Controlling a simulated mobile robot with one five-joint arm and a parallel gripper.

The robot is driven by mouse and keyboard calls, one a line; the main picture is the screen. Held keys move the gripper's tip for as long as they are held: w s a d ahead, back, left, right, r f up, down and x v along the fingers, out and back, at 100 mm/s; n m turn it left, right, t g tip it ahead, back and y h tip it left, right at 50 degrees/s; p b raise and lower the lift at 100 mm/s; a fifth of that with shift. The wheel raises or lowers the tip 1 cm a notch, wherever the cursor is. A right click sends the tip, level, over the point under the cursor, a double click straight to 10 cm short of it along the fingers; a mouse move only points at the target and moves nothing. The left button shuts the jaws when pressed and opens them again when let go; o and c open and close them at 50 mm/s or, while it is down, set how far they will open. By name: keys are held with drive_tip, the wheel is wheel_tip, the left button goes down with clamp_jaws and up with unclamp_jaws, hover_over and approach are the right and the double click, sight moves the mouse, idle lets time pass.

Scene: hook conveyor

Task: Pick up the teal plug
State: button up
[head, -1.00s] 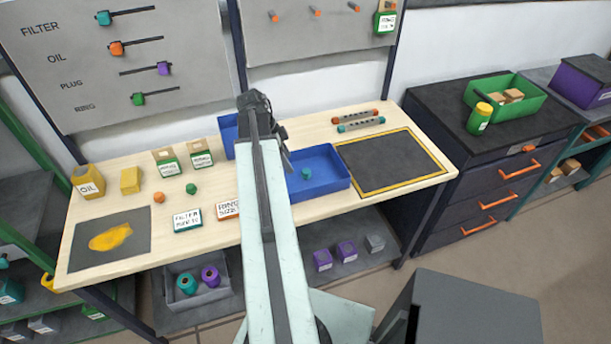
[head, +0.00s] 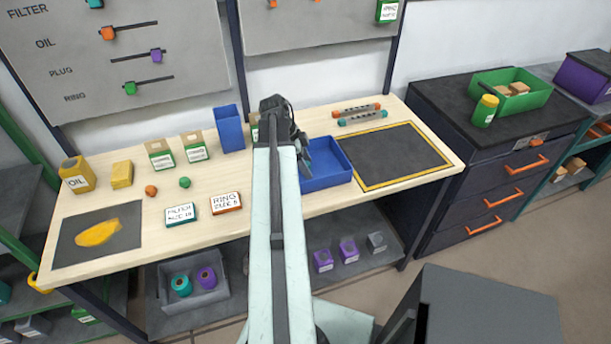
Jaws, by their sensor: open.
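No teal plug shows inside the blue tray (head: 333,176) in the middle of the workbench. The tray's left part is hidden behind my arm and gripper, so a plug there could be out of sight. My gripper (head: 304,158) is over the tray's left end, small and dark, seen partly from behind my arm. It is open. I cannot tell its height above the tray floor or whether anything is between its fingers.
A dark yellow-edged mat (head: 395,156) lies right of the tray. Two rods (head: 358,113) lie behind it. An upright blue bin (head: 229,128) and small boxes (head: 194,147) stand left of my arm.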

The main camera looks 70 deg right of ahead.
clamp_jaws()
drive_tip(key=shift+r+p, duration=0.15)
drive_tip(key=shift+p, duration=0.15)
